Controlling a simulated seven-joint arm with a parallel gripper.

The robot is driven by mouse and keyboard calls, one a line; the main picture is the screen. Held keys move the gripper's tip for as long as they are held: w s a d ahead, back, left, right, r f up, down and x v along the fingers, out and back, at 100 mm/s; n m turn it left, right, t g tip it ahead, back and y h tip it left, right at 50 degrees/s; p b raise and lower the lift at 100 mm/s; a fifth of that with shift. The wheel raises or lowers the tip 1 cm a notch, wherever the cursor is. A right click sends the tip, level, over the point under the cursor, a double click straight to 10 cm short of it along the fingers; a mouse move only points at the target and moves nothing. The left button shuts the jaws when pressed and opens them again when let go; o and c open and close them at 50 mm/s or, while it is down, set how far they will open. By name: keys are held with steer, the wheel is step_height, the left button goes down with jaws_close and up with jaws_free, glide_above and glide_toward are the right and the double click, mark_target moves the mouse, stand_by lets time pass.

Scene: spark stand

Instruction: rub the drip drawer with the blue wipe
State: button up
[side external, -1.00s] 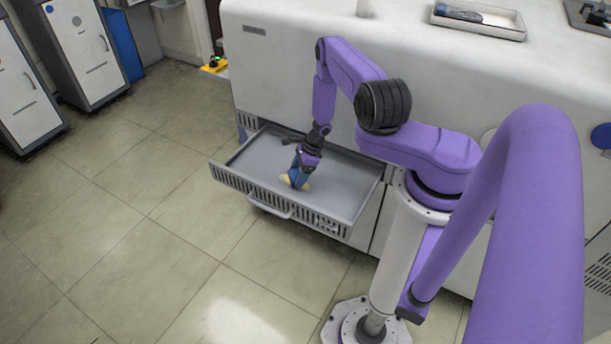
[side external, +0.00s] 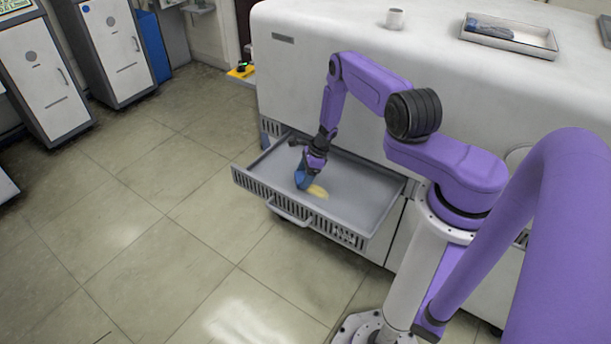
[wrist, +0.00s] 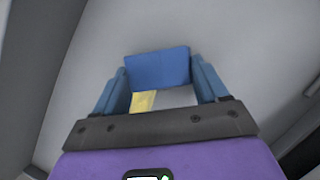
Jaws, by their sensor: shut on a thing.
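The drip drawer (side external: 365,192) is a grey, shallow tray pulled out from the white machine, with a slotted front. My gripper (side external: 306,178) is inside the drawer, pointing down near its left part. It is shut on the blue wipe (side external: 301,181). In the wrist view the wipe (wrist: 158,68) is a blue block between the blue fingers of my gripper (wrist: 160,85). A yellowish stain (side external: 317,191) lies on the drawer floor just right of the wipe. I cannot tell for sure whether the wipe touches the floor.
The drawer walls stand around my gripper. A white cup (side external: 394,18) and a tray with a dark-blue item (side external: 508,36) are on top of the machine (side external: 330,40). Grey cabinets (side external: 112,50) stand at the far left. The tiled floor in front is clear.

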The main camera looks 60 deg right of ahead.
mark_target(330, 197)
steer(key=shift+s, duration=6.25)
steer(key=shift+s+r, duration=0.15)
step_height(330, 197, up, 8)
